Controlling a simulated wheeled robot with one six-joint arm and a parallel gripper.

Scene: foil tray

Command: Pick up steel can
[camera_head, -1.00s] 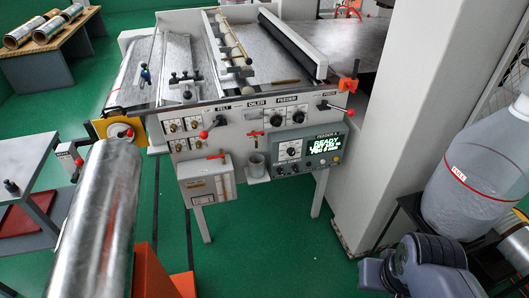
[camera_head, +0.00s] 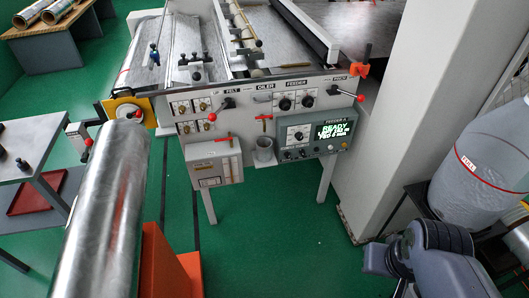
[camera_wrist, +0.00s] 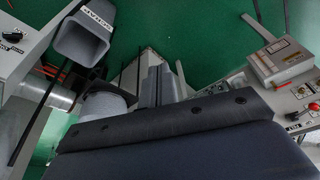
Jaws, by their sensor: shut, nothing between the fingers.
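A small grey steel can (camera_head: 264,149) stands upright with its open top up, on a little ledge at the front of the machine, left of the control box with the green display. I cannot make it out in the wrist view. My gripper (camera_wrist: 157,88) shows in the wrist view as grey fingers past a dark pad, shut and empty, with green floor beyond. In the head view only a dark grey part of my arm shows at the lower right, well apart from the can; the fingertips are not visible there.
The machine (camera_head: 215,115) has levers and knobs along its front. A large metal roll (camera_head: 105,215) fills the left foreground beside an orange block (camera_head: 165,255). Green floor (camera_head: 275,245) below the can is clear.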

